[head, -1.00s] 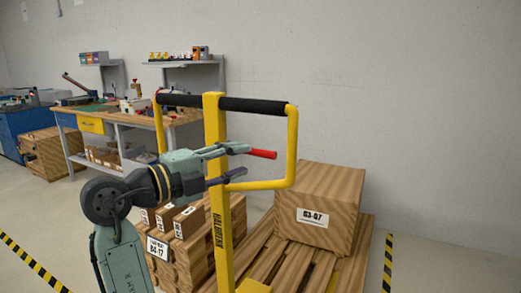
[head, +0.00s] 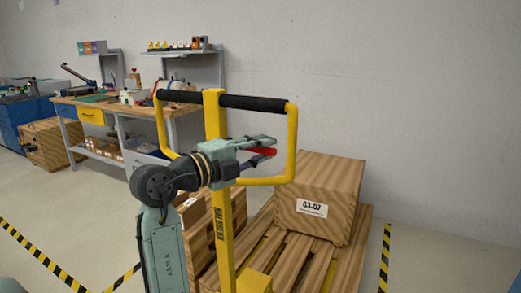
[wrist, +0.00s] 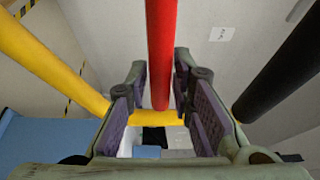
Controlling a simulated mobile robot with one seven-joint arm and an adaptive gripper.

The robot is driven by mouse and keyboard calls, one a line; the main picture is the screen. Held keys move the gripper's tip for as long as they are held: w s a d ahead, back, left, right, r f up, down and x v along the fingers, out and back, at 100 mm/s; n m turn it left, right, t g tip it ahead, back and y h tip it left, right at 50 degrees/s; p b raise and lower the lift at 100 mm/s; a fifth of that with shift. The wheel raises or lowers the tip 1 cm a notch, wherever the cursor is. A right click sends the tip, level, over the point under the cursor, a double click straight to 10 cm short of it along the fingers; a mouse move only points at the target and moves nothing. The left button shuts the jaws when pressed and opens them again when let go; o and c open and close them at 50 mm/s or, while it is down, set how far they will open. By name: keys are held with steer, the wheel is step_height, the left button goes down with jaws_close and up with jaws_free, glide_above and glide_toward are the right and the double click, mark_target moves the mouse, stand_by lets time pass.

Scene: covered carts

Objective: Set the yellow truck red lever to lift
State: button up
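The yellow truck's handle (head: 292,150) is an upright loop with a black grip bar on top, fixed to a yellow post (head: 217,170). The red lever (head: 263,152) sticks out to the right of the post, inside the loop. My gripper (head: 272,147) reaches past the post, one finger above the lever and one below. In the wrist view the red lever (wrist: 161,45) lies between the two purple-padded fingers, with a narrow gap seen on each side. The gripper looks open around the lever. The lever's mount is partly hidden by my gripper.
A wooden box (head: 322,200) marked G3-07 stands on a slatted pallet (head: 355,245) behind the handle. More boxes stand behind the post and my arm. A workbench (head: 130,105) is at the back left. The floor at the right is clear.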

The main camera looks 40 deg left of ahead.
jaws_close()
stand_by(0.3)
steer(key=f+m+b, duration=0.1)
steer(key=f+b, duration=0.1)
steer(key=b, duration=0.2)
steer(key=shift+g, duration=0.3)
steer(key=shift+a+f+m+g+b, duration=0.15)
steer(key=shift+f+m+g+b, duration=0.3)
steer(key=shift+m+b, duration=0.6)
steer(key=shift+s+a+f+m+y+b, duration=0.1)
steer(key=shift+a+f+m+y+b, duration=0.15)
steer(key=shift+m+y+b, duration=0.3)
steer(key=shift+o, duration=1.8)
jaws_free()
